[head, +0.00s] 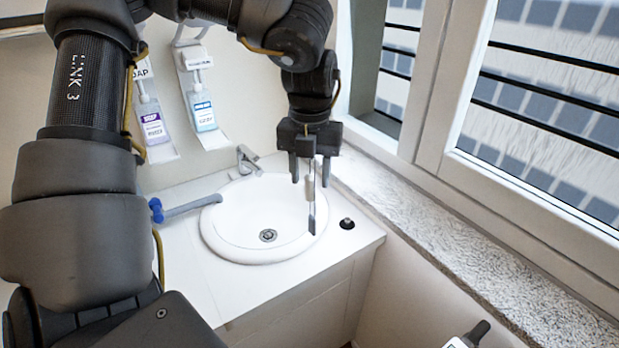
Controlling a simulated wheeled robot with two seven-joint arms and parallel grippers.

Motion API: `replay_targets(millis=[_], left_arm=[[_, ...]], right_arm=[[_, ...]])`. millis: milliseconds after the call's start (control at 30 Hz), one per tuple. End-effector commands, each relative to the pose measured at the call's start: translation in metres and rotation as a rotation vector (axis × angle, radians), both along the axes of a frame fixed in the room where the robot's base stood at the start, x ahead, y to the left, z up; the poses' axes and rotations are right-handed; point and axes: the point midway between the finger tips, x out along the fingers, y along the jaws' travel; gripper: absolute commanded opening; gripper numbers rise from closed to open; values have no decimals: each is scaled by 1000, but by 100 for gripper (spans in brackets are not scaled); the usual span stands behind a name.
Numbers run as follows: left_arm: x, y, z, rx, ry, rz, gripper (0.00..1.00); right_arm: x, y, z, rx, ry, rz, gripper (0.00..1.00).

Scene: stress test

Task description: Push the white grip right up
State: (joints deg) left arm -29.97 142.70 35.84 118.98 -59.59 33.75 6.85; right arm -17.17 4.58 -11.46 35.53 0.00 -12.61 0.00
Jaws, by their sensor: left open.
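My left gripper (310,180) hangs fingers-down over the right side of the sink, with its two dark fingers apart. A narrow upright piece with a pale upper part (311,192) and a darker, shiny lower part (313,218) shows between and below the fingers. It may be the white grip, but I cannot tell for sure. Whether the fingers touch it cannot be told. Its top is hidden by the gripper. My right gripper is not in view.
A round white sink (222,238) is set in a white counter (196,285), with a tap (246,160) behind it. A purple-labelled bottle (153,126) and a blue-labelled bottle (203,113) hang on the wall. A stone sill (470,235) and window frame (440,95) bound the right.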

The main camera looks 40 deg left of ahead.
Motion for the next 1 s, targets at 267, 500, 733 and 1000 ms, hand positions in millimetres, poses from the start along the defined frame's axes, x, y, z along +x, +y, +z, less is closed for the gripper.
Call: replay_targets(millis=[267, 500, 733, 1000], left_arm=[[0, 0, -20, 0, 1, 0, 44], [0, 0, -21, 0, -1, 0, 44], [0, 0, -20, 0, -1, 0, 15], [0, 0, -20, 0, -1, 0, 0]], right_arm=[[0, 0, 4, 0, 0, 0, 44], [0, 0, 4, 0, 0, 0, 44], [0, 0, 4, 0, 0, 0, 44], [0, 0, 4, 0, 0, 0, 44]])
